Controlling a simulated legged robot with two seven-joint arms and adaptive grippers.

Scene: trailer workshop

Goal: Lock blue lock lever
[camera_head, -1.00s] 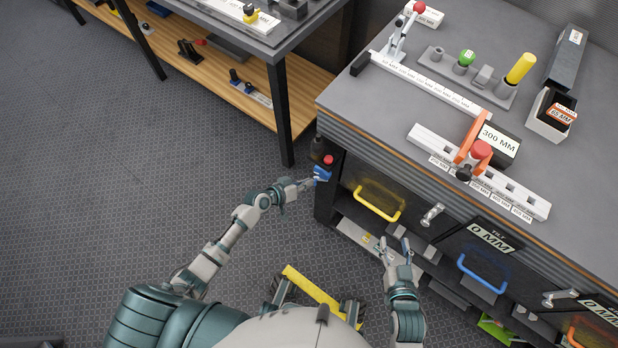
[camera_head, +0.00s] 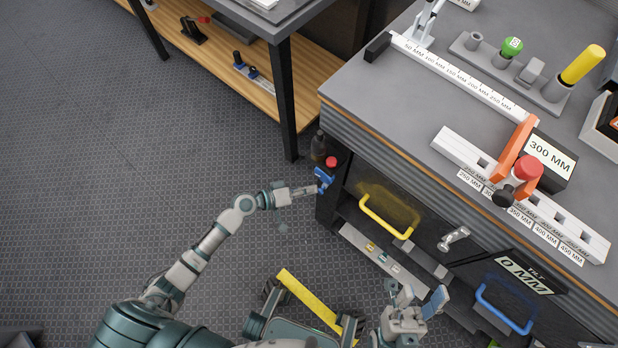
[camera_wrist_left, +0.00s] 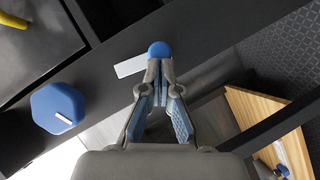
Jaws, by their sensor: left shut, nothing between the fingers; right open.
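The blue lock lever (camera_head: 325,179) is on the dark left end post of the workbench, just below a red button (camera_head: 331,162). My left gripper (camera_head: 309,190) is at the lever, shut and empty. In the left wrist view, the closed fingertips (camera_wrist_left: 160,72) are right at a blue rounded end (camera_wrist_left: 160,49), which they partly cover; whether they touch it I cannot tell. A blue faceted knob (camera_wrist_left: 58,108) with a white mark is left of the fingers.
A yellow drawer handle (camera_head: 386,217) and a blue drawer handle (camera_head: 504,310) stick out of the bench front. A wooden-shelved table (camera_head: 287,100) stands behind, its leg close to the bench post. The floor on the left is clear.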

